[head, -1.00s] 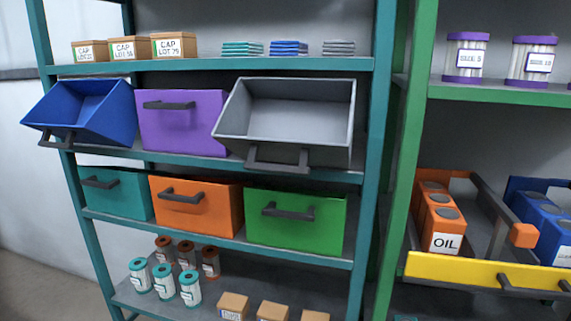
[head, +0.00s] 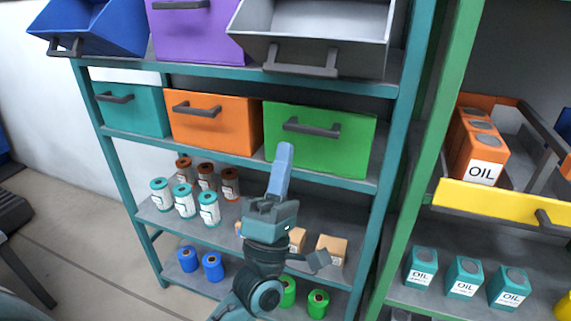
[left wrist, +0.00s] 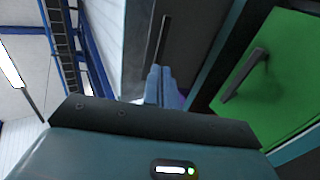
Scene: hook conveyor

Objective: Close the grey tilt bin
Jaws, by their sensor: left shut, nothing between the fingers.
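The grey tilt bin (head: 310,52) is at the top of the head view, on the upper bin shelf. It is tipped forward, with its open top showing and its dark handle (head: 300,70) on the lowered front. My left gripper (head: 283,158) is shut and empty, its blue fingers pointing up in front of the green bin, below the grey bin in the picture. In the left wrist view the shut fingers (left wrist: 158,85) point toward the grey bin's dark front (left wrist: 150,28) and handle (left wrist: 164,40). I cannot tell whether they touch. My right gripper is not in view.
The blue bin (head: 95,25) is also tipped open; the purple bin (head: 197,35) is shut. Teal (head: 135,115), orange (head: 215,128) and green (head: 320,150) bins sit shut below. A yellow-fronted drawer (head: 500,205) juts out at right. Cans and boxes stand on the lower shelves.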

